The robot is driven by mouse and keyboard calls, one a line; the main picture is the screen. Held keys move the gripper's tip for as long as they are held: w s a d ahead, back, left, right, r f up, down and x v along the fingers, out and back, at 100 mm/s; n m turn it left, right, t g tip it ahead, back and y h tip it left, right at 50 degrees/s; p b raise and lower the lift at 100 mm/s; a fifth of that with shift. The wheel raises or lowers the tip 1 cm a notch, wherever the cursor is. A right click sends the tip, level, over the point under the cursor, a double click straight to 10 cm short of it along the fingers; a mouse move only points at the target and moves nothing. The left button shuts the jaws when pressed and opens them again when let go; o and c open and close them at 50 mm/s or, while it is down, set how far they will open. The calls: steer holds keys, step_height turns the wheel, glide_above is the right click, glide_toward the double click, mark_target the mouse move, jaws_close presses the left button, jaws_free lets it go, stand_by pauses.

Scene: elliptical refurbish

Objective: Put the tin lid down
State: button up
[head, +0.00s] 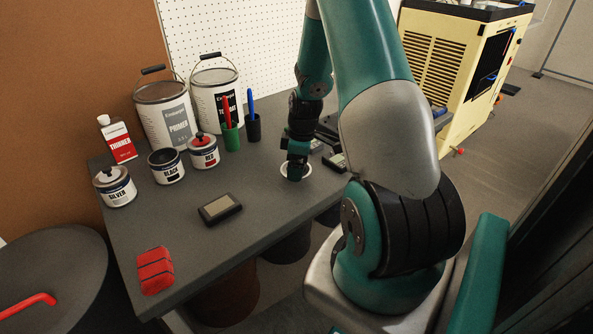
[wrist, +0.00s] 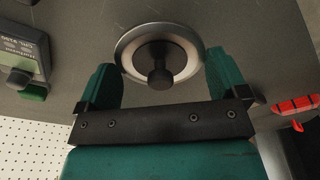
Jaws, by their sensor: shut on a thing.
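The tin lid (wrist: 130,50) is a round, pale-rimmed disc with a dark knob at its centre. It lies between the two green fingers of my gripper (wrist: 163,78), which are shut on its rim. In the head view the lid (head: 308,171) shows as a white ring under my gripper (head: 295,174), low over the right part of the grey table (head: 190,250). I cannot tell whether it touches the table top. The black tin (head: 167,168) stands at the back left, its top dark and without a knob.
The silver tin (head: 117,190) and red tin (head: 204,154) have knobbed lids. Thinner (head: 120,142), a primer can (head: 165,115) and pen cups stand behind. A dark device (head: 220,209) and a red block (head: 155,271) lie in front. The table is clear between device and lid.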

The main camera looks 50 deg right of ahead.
steer(key=shift+f, duration=1.25)
steer(key=shift+f, duration=0.2)
steer(key=o, duration=0.6)
step_height(320, 180, up, 12)
steer(key=s, duration=0.1)
steer(key=w+a+r, duration=0.3)
steer(key=a+r, duration=0.2)
steer(key=a, duration=0.4)
steer(key=s+a+r+y, duration=0.1)
steer(key=a+r, duration=0.2)
steer(key=a, duration=0.5)
steer(key=s+a+r+y, duration=0.1)
steer(key=s+a+r, duration=0.15)
steer(key=a, duration=0.45)
steer(key=shift+n+g+y, duration=0.4)
steer(key=shift+g+y, duration=0.2)
steer(key=shift+y, duration=0.2)
steer(key=s+a+r, duration=0.1)
steer(key=s+a, duration=0.3)
steer(key=s+a+r, duration=0.2)
steer(key=s+a, duration=0.3)
steer(key=s+a+r, duration=0.2)
steer(key=s+a, duration=0.2)
steer(key=a, duration=0.1)
steer(key=shift+s+a, duration=0.25)
steer(key=shift+s, duration=0.1)
